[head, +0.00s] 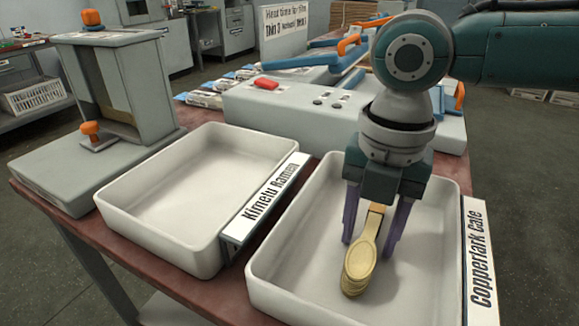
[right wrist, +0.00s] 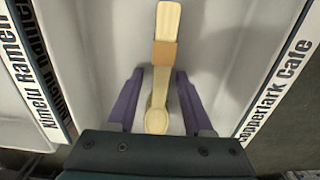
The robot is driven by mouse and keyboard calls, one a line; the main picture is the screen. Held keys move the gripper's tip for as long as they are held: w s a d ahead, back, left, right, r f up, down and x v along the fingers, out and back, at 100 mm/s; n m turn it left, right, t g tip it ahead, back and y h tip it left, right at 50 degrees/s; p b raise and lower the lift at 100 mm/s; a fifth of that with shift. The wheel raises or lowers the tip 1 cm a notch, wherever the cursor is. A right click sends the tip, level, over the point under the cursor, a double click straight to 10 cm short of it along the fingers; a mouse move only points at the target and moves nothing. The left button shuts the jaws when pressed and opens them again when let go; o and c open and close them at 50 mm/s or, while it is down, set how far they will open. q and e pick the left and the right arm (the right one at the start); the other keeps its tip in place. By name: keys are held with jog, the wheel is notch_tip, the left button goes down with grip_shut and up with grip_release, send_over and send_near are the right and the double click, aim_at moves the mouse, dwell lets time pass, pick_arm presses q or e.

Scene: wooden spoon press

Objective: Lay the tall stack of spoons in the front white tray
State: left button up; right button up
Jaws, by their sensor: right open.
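A stack of pale wooden spoons (head: 358,270) with an orange-brown band lies in the white tray labelled Copperlark Cafe (head: 262,268). My right gripper (head: 371,243) is over this tray, pointing down, with its purple fingers open on either side of the stack. In the right wrist view the spoon stack (right wrist: 166,22) runs lengthwise between the two fingers, with a gap on both sides. Its band (right wrist: 164,54) shows just past the fingertips. In the head view the gripper hides part of the stack's far end. My left gripper is not in view.
An empty white tray labelled Kimelu Ramen (head: 150,232) stands to the left on the red-brown table. Behind the trays is a grey machine with a red button (head: 266,84). A grey press with orange knobs (head: 90,128) stands at the left.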

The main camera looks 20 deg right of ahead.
aim_at(372, 225)
notch_tip(372, 225, up, 12)
jog(key=p, duration=0.2)
jog(key=shift+r+p, duration=0.15)
jog(key=shift+p, duration=0.25)
jog(key=s+a+r+m+t+y+p, duration=0.1)
jog(key=s+a+r+m+y+p, duration=0.1)
jog(key=s+a+m+p, duration=0.3)
jog(key=s+a+r+m+t+y+p, duration=0.1)
jog(key=s+a+r+m+p, duration=0.15)
jog(key=a+m+p, duration=0.45)
jog(key=s+d+r+m+t+h+p, duration=0.2)
jog(key=s+d+r+m+h+p, duration=0.15)
jog(key=s+d+m+p, duration=0.6)
notch_tip(372, 225, up, 38)
jog(key=w+m+p, duration=0.1)
jog(key=m+p, duration=0.1)
jog(key=p, duration=3.1)
jog(key=shift+a+m+y+p, duration=0.35)
